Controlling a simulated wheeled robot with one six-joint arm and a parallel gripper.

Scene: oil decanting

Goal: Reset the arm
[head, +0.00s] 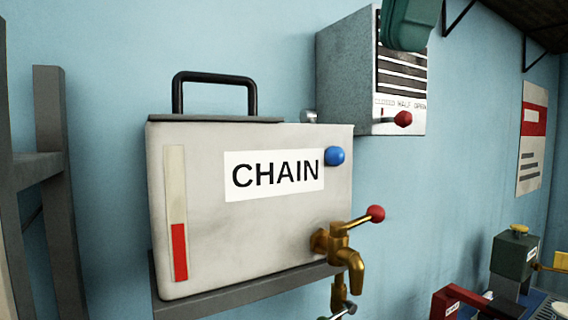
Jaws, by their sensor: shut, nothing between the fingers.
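My gripper is not in view, so its pose and jaws cannot be seen. A white metal tank (205,235) labelled CHAIN stands on a grey shelf bracket (245,290) against the blue wall. It has a black handle (214,76) on its lid and a level strip (178,215) that is red in its lower part. A blue knob (335,156) sits at its upper right. A brass tap (342,246) with a red-tipped lever (375,213) sticks out at its lower right, the lever pointing up and right.
A grey louvred box (345,70) with a red-knobbed lever (402,119) is on the wall. A dark green shape (410,25), unclear what, overlaps it. A grey frame (50,170) stands left. A green can (514,255) and a red item (460,303) are lower right.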

